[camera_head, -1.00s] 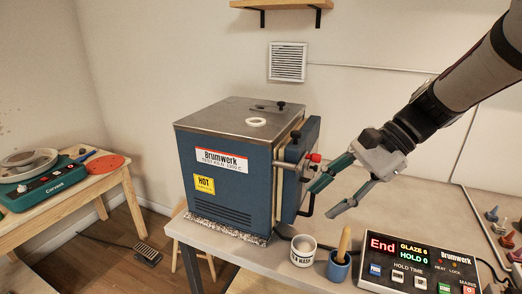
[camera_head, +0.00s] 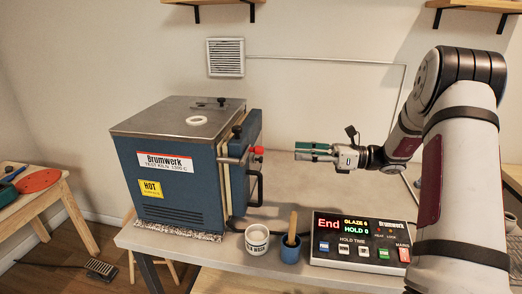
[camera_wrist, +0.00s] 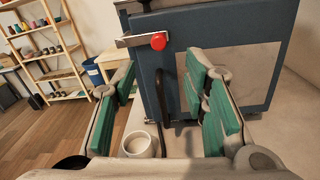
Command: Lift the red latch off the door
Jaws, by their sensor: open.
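The red latch knob (camera_head: 258,150) sits at the end of a metal bar on the right side of the blue kiln (camera_head: 180,207). It also shows in the wrist view (camera_wrist: 158,41), top centre, on the blue door (camera_wrist: 215,40). A black door handle (camera_head: 258,187) hangs below it. My gripper (camera_head: 297,151) is to the right of the knob, apart from it and pointing left at about its height in the head view. Its green-padded fingers are apart and empty in the wrist view (camera_wrist: 165,95), with the knob ahead and above the gap.
A white cup (camera_head: 257,240), a blue pot with a wooden-handled tool (camera_head: 291,250) and a control box (camera_head: 360,238) stand along the table's front. The tabletop (camera_head: 300,185) behind them is clear. A shelf rack (camera_wrist: 45,50) stands far left in the wrist view.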

